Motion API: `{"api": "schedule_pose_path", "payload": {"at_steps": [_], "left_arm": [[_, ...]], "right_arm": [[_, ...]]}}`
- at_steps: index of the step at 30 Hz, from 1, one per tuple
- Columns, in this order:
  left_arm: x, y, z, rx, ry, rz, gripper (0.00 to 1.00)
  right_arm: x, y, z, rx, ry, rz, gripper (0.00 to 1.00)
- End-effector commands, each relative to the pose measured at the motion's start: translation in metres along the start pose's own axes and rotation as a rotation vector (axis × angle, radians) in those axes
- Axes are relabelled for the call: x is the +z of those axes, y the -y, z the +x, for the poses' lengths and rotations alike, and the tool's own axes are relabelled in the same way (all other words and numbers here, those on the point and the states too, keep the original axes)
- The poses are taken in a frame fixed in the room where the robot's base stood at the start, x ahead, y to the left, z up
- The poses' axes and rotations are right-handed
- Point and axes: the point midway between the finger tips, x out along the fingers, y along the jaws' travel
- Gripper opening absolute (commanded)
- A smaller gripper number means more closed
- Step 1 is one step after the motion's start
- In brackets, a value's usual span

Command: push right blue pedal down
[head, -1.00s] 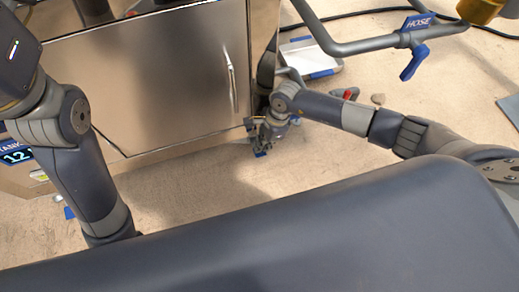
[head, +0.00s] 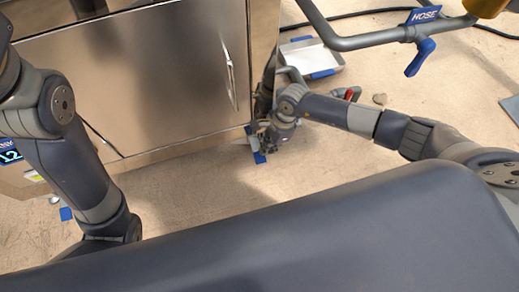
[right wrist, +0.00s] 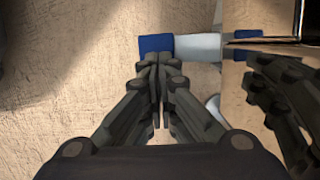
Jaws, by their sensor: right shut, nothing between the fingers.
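The right blue pedal (head: 259,157) sits low at the bottom right corner of the steel cabinet (head: 140,80). In the right wrist view its blue pad (right wrist: 155,43) is at the end of a pale lever (right wrist: 197,47). My right gripper (head: 264,140) is down at the pedal. Its shut, empty fingertips (right wrist: 158,62) overlap the near edge of the pad in the wrist view; I cannot tell whether they touch it. My left arm shows on the left, but its gripper is out of view.
Another blue pedal (head: 66,213) is at the cabinet's lower left, near my left arm. A grey rail with a blue hose handle (head: 421,57) is at the upper right. A white tray (head: 314,57) lies on the floor behind my right arm. The floor in front is clear.

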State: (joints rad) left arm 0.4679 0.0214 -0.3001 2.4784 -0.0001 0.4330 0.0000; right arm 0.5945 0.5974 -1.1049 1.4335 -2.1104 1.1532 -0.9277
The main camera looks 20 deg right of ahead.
Motion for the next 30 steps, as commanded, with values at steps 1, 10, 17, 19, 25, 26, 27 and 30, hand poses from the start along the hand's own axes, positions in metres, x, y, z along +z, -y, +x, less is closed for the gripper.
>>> {"api": "schedule_pose_path", "payload": {"at_steps": [1,10,17,19,25,26,27,30], "left_arm": [[0.003,0.001,0.0,-0.003,0.01,-0.001,0.4],[0.003,0.001,-0.003,-0.004,0.012,-0.002,0.4],[0.003,0.001,-0.002,-0.003,0.012,-0.001,0.4],[0.003,0.001,-0.002,-0.003,0.012,-0.001,0.4],[0.003,0.001,-0.003,-0.004,0.012,-0.001,0.4],[0.003,0.001,-0.003,-0.004,0.012,-0.001,0.4],[0.003,0.001,-0.003,-0.004,0.012,-0.001,0.4],[0.003,0.001,-0.003,-0.004,0.012,-0.001,0.4]], "right_arm": [[-0.007,0.0,-0.006,-0.001,-0.003,0.002,0.0],[-0.01,0.0,-0.007,0.001,0.0,0.0,0.0],[-0.011,0.001,-0.025,-0.003,-0.001,-0.001,0.0],[-0.011,0.001,-0.039,-0.004,-0.001,-0.002,0.0],[-0.011,0.001,-0.083,-0.004,-0.001,-0.002,0.0],[-0.011,0.001,-0.089,-0.003,-0.002,-0.001,0.0],[-0.01,0.001,-0.096,-0.003,0.0,-0.001,0.0],[-0.011,0.001,-0.111,-0.002,-0.001,-0.002,0.0]]}}
